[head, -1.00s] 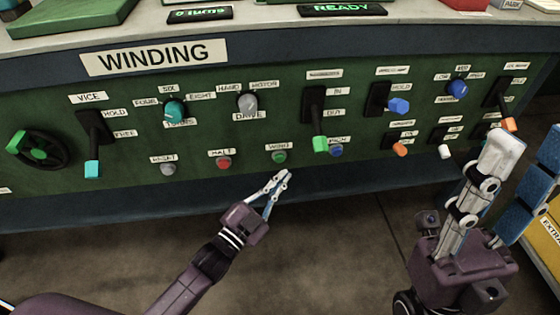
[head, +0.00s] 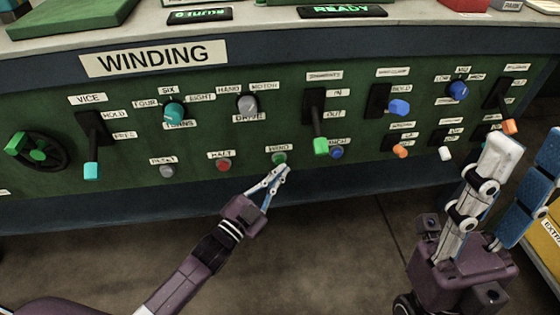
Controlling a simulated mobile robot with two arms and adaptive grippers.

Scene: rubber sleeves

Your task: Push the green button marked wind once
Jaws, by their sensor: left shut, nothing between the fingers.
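The green button (head: 279,158) under a small white label reading wind sits low on the green panel (head: 210,140). My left gripper (head: 283,169) is shut and empty, with its fingertips just below the button in the picture. I cannot tell whether the tips touch it; the button's lower edge is close against them. My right gripper (head: 505,145) is at the right, large in view and away from the button; its blue and white fingers stand apart with nothing between them.
A red halt button (head: 223,165) and a grey reset button (head: 167,171) lie left of the green one. A blue button (head: 336,153) and a green-tipped lever (head: 321,145) are close on its right. Open floor (head: 330,240) lies below the panel.

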